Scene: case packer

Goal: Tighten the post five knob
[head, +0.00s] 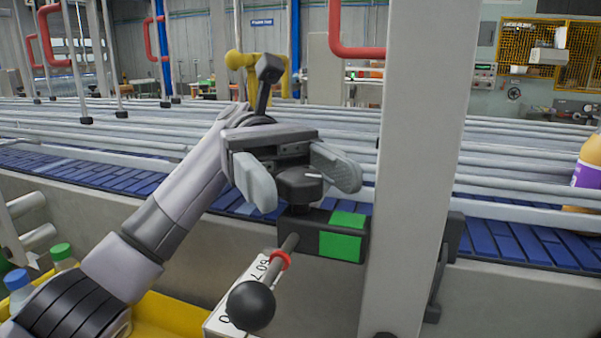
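The black knob (298,187), with a small white pointer mark on top, sits on a black clamp block with a green face (341,246) beside the grey upright post (415,150). I cannot read a post number. My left gripper (307,197) reaches in from the left over the knob. Its two grey fingers are spread wide, one on the left of the knob and one on its right. The fingers look open; whether either touches the knob is hard to tell. My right gripper is not in view.
A rod with a black ball end (251,305) and a red ring (280,261) sticks out below the knob, by a numbered scale (232,307). Behind runs a blue conveyor (530,243) with grey rails. An orange bottle (588,170) stands at right. A yellow bin (180,314) is at lower left.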

